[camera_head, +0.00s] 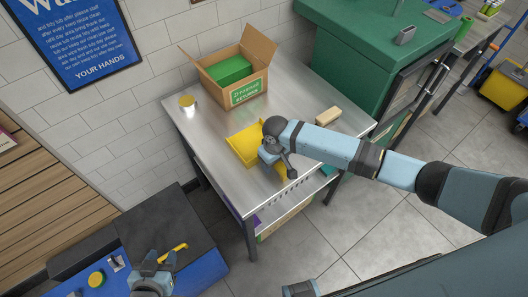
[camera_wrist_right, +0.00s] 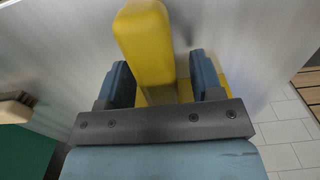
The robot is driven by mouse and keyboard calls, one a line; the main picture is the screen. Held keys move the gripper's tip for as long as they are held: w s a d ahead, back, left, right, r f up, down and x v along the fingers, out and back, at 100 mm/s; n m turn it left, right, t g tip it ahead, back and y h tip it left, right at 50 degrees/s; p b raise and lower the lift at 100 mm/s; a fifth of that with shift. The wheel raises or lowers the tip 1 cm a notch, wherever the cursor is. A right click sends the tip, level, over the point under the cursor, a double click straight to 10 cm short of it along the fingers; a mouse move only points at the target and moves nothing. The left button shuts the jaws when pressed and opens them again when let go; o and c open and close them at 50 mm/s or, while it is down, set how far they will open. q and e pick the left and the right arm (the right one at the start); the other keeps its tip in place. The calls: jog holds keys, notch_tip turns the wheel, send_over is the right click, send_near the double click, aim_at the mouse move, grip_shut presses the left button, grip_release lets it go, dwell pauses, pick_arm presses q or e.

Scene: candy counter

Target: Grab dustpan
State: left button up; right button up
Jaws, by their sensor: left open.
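The yellow dustpan (camera_head: 243,147) lies on the metal table, its pan towards the left. My right gripper (camera_head: 272,158) is low over its right side and hides part of it in the head view. In the right wrist view, the dustpan's yellow handle (camera_wrist_right: 146,45) stands between the two fingers of my right gripper (camera_wrist_right: 164,80). A narrow gap shows beside the right finger, but whether the fingers press on the handle is unclear. My left gripper (camera_head: 157,262) is open at the lower left, apart from the dustpan, near a small yellow object (camera_head: 174,253).
The metal table (camera_head: 210,150) also holds an open cardboard box (camera_head: 247,92) with green contents, a yellow-topped tin (camera_head: 187,102) and a beige block (camera_head: 328,116). A green counter (camera_head: 355,55) stands behind to the right. A blue-and-black unit (camera_head: 190,225) is at lower left.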

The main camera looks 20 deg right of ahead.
jog(key=c, duration=0.9)
